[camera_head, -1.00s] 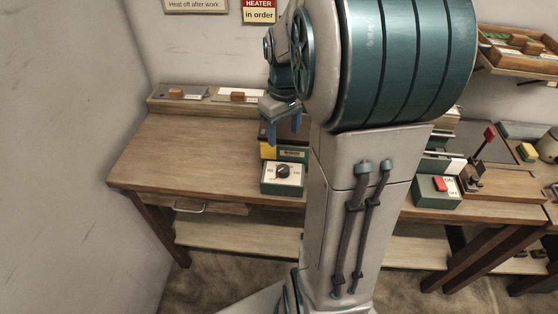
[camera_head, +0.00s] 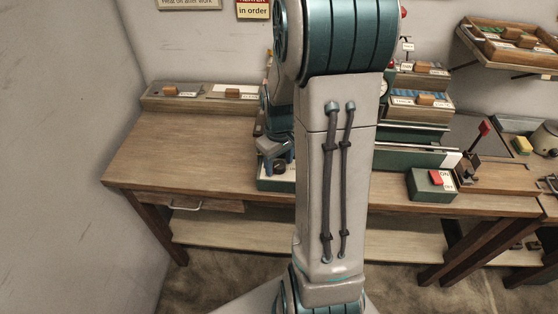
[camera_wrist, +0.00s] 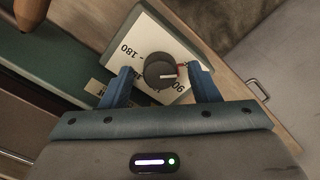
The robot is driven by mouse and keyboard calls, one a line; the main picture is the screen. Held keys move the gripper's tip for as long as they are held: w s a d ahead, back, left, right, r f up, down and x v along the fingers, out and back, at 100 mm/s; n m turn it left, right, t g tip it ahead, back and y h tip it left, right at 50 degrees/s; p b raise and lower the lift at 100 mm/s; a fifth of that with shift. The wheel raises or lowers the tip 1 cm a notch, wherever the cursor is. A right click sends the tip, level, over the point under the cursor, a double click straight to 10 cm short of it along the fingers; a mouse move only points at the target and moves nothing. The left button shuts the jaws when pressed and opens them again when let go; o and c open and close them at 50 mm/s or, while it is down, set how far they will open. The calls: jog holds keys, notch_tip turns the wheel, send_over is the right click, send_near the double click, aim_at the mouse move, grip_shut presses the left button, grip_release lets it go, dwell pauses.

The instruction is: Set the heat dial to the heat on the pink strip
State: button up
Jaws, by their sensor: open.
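The heat dial is a dark round knob (camera_wrist: 160,70) with a pale pointer line, on a white plate (camera_wrist: 143,45). The marks "180" and "90" are readable; the pointer lies toward the "90" side. My gripper (camera_wrist: 160,68) is open, with one blue finger on each side of the knob; I cannot tell whether they touch it. In the head view my gripper (camera_head: 278,160) is over the dial box (camera_head: 270,185) at the bench's front, and my arm hides part of the box. I cannot make out a pink strip in either view.
The wooden bench (camera_head: 170,150) is clear to the left. A rack with tan blocks (camera_head: 205,91) stands along its back. A green box with a red switch (camera_head: 432,185) is to the right. A drawer handle (camera_wrist: 258,90) shows below the bench edge.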

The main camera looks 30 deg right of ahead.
jog(key=shift+c, duration=0.3)
jog(key=c, duration=0.9)
jog(key=shift+m, duration=0.4)
jog(key=m+b, duration=0.1)
jog(key=m, duration=0.4)
jog(key=shift+m, duration=0.3)
jog(key=m, duration=0.5)
jog(key=shift+m, duration=0.3)
jog(key=o, duration=1)
jog(key=shift+c, duration=0.2)
